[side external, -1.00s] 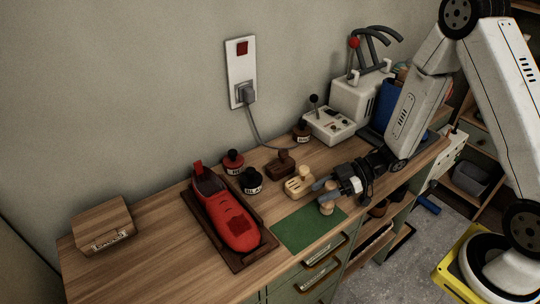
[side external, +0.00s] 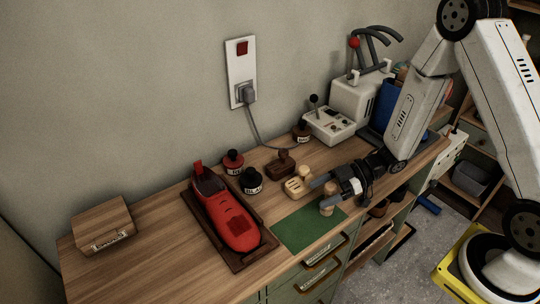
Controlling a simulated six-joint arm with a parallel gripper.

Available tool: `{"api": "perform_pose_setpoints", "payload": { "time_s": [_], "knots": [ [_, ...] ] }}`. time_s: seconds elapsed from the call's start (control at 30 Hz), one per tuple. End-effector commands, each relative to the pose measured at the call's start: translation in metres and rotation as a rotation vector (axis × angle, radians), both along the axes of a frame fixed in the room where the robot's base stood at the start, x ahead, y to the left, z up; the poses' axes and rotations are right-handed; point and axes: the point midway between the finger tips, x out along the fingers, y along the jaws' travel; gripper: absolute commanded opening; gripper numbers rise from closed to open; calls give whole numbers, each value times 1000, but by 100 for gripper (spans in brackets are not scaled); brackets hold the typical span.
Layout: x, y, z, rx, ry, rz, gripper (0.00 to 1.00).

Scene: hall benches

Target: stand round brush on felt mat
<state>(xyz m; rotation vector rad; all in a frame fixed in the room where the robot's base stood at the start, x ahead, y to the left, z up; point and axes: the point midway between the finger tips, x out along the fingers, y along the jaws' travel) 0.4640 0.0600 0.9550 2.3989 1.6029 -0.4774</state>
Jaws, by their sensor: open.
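A light wooden round brush (side external: 328,205) stands upright, as far as I can tell, at the right end of the green felt mat (side external: 300,233). My gripper (side external: 323,189) is low over that end of the mat, reaching in from the right. Its grey fingers are apart, with the brush at or between them. The fingers and brush overlap in this view, so I cannot tell whether they touch. The brush's underside is hidden.
A red shoe (side external: 240,229) sits on a dark tray (side external: 257,258) left of the mat. A pale wooden brush (side external: 298,187), a dark brown brush (side external: 281,166) and several small jars stand behind. A wooden box (side external: 101,224) is far left. The bench between box and tray is clear.

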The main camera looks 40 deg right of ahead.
Motion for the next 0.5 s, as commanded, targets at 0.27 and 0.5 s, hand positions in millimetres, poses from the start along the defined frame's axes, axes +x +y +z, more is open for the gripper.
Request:
{"api": "perform_pose_setpoints", "payload": {
  "time_s": [0.27,0.5],
  "knots": [
    [-3,-10,7,-1,-2,-2,80],
    [-13,-33,17,-1,-1,-4,80]
  ]
}}
